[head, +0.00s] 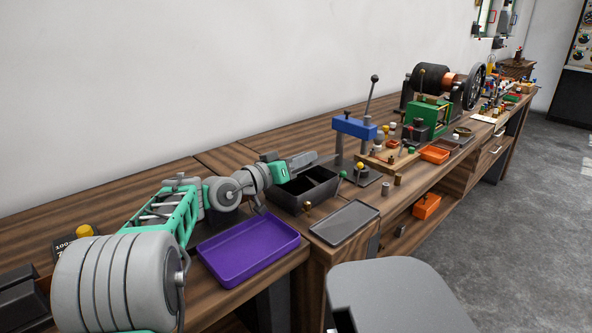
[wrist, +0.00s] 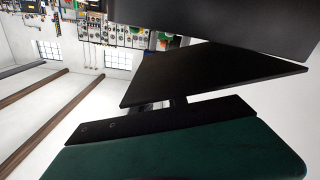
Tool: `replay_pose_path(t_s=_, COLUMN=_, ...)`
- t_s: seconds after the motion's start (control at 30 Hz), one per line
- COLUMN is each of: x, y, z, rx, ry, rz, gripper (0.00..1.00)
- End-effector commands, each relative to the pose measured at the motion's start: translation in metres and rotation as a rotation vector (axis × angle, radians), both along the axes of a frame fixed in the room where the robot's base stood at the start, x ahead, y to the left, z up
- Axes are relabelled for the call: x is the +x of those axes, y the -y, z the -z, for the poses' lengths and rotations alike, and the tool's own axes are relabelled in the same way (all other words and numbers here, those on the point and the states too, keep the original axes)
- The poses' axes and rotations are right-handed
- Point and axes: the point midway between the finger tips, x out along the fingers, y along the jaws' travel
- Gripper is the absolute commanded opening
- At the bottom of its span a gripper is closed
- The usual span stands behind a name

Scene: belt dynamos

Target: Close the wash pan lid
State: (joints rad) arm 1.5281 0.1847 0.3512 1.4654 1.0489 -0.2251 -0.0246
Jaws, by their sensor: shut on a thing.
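The wash pan (head: 315,199) is a dark open box with a divider, standing on the bench at the middle of the head view. Its inside shows from above, so it is not covered. My gripper (head: 300,161) is at the pan's back edge, reached from the left over the bench. It is shut on a dark, thin part there, which I take to be the raised lid; the gripper hides most of it. In the wrist view, dark flat panels fill the space beyond my green gripper body; I cannot tell which panel is lid and which is finger.
A purple tray (head: 247,249) lies in front of my arm. A flat grey tray (head: 345,222) lies right of the pan, near the bench edge. A blue press (head: 354,127) with a lever and small knobbed parts stand close behind on the right. Open floor lies to the right.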

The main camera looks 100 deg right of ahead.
Motion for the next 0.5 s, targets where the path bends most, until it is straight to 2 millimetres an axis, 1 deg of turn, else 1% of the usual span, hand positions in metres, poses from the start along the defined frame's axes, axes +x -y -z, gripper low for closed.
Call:
replay_pose_path(t_s=0.03, x=-0.002, y=-0.003, z=0.013, rx=-0.021, ry=0.015, rz=0.001, gripper=0.0)
replay_pose_path(t_s=0.1, x=-0.004, y=-0.005, z=0.018, rx=-0.016, ry=0.013, rz=0.002, gripper=0.0)
replay_pose_path(t_s=0.2, x=-0.006, y=-0.008, z=0.023, rx=-0.013, ry=0.011, rz=0.003, gripper=0.0)
replay_pose_path(t_s=0.3, x=-0.008, y=-0.01, z=0.027, rx=-0.049, ry=0.036, rz=0.004, gripper=0.0)
replay_pose_path(t_s=0.5, x=-0.009, y=-0.012, z=0.03, rx=-0.101, ry=0.072, rz=0.004, gripper=0.0)
